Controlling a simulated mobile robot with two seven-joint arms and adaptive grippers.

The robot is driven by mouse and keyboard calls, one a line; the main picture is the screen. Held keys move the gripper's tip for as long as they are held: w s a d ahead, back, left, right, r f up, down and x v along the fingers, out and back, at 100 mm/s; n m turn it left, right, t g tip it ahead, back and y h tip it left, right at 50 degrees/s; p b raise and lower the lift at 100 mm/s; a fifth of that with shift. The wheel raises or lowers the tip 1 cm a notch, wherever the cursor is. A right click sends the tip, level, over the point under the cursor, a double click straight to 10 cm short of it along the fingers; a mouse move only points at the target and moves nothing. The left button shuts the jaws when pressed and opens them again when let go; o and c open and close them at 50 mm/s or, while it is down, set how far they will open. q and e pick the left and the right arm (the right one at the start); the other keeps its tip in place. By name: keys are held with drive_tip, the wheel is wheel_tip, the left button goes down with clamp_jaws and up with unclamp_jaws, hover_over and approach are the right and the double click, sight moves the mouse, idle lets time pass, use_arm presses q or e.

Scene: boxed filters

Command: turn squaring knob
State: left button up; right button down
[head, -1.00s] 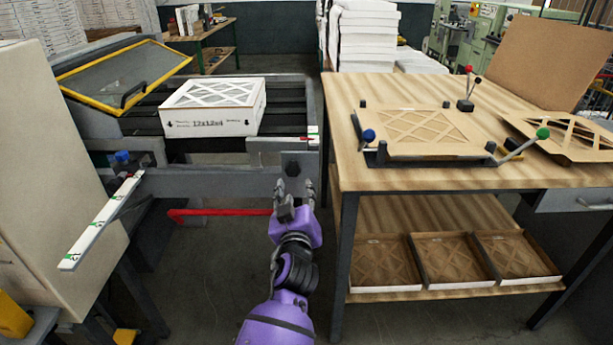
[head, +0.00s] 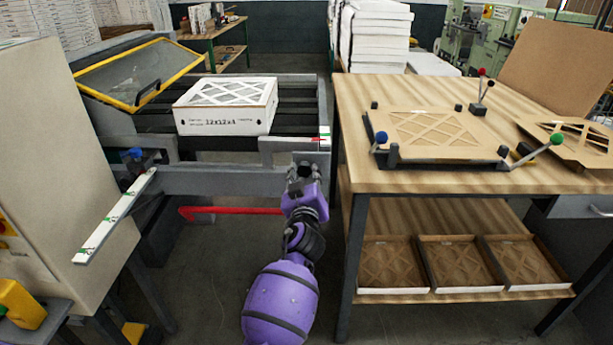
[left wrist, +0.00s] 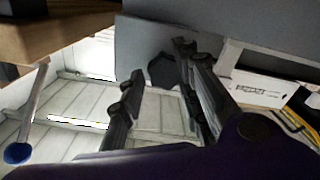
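The squaring knob looks like a dark, many-sided knob (left wrist: 163,71) on the grey frame face in the left wrist view. In the head view it is mostly hidden behind my left gripper (head: 304,168), at the front right corner of the conveyor frame (head: 225,182). In the left wrist view my left gripper (left wrist: 158,62) is open, its two dark fingers apart. The knob shows between and beyond the fingertips; I cannot tell whether they touch it. My right gripper is not in view.
A boxed filter (head: 226,106) sits on the conveyor rollers. A red bar (head: 235,210) sticks out below the frame. A wooden table (head: 450,180) with a cardboard-holding fixture stands close to the right of my left arm. A white scale strip (head: 115,216) is at left.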

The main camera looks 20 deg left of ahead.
use_arm(q)
clamp_jaws()
